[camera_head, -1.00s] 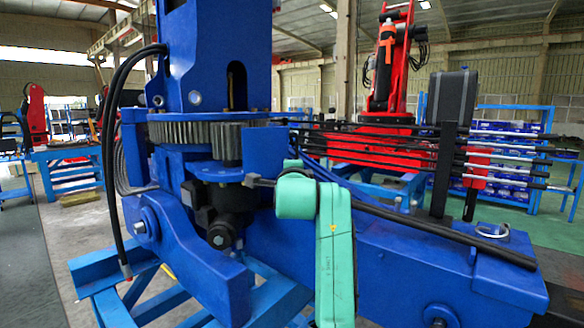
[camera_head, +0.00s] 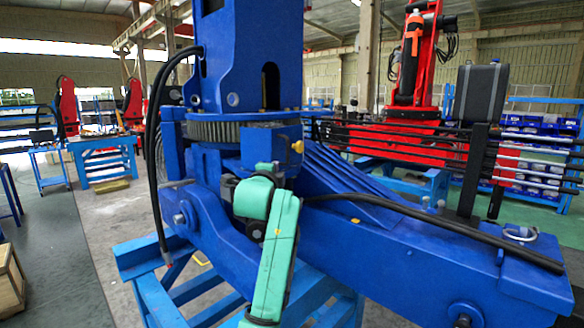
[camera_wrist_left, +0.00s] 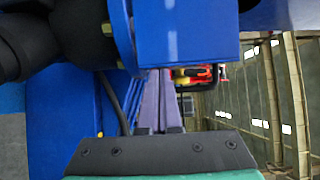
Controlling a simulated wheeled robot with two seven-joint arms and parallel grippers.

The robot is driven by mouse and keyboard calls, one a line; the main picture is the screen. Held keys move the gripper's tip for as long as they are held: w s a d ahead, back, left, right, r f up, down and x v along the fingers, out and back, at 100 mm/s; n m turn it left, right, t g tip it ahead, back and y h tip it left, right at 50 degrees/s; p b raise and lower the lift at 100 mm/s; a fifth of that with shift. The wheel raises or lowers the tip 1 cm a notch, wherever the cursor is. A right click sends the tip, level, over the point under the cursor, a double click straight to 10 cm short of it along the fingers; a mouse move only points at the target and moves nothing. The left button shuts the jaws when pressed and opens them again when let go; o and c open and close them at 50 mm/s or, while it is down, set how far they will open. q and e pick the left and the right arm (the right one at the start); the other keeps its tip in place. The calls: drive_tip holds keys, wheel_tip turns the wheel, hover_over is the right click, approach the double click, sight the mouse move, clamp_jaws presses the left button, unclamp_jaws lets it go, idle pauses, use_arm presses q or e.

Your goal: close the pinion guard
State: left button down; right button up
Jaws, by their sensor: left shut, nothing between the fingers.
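My left gripper (camera_head: 268,168) is just below the guard's lower edge, partly hidden by my green wrist. In the left wrist view its fingers (camera_wrist_left: 158,100) are together and empty, pointing toward a blue face (camera_wrist_left: 185,30), likely the guard. I cannot tell whether they touch it. My right gripper is not in view.
A dark motor (camera_head: 248,225) hangs below the guard, close to my wrist. The blue crane boom (camera_head: 390,240) extends right, with a black hose (camera_head: 400,208) across it. Black hoses (camera_head: 155,140) run down the left side.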

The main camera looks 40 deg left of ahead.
use_arm(q)
drive_tip(key=shift+s+a+r+p, duration=0.15)
drive_tip(key=shift+s+a, duration=0.15)
drive_tip(key=shift+a, duration=0.45)
drive_tip(key=shift+s+a+r+p, duration=0.15)
drive_tip(key=shift+s+a, duration=0.2)
drive_tip(key=shift+a, duration=0.45)
drive_tip(key=shift+s+a+r+p, duration=0.15)
drive_tip(key=shift+s+a, duration=0.15)
drive_tip(key=shift+a, duration=0.45)
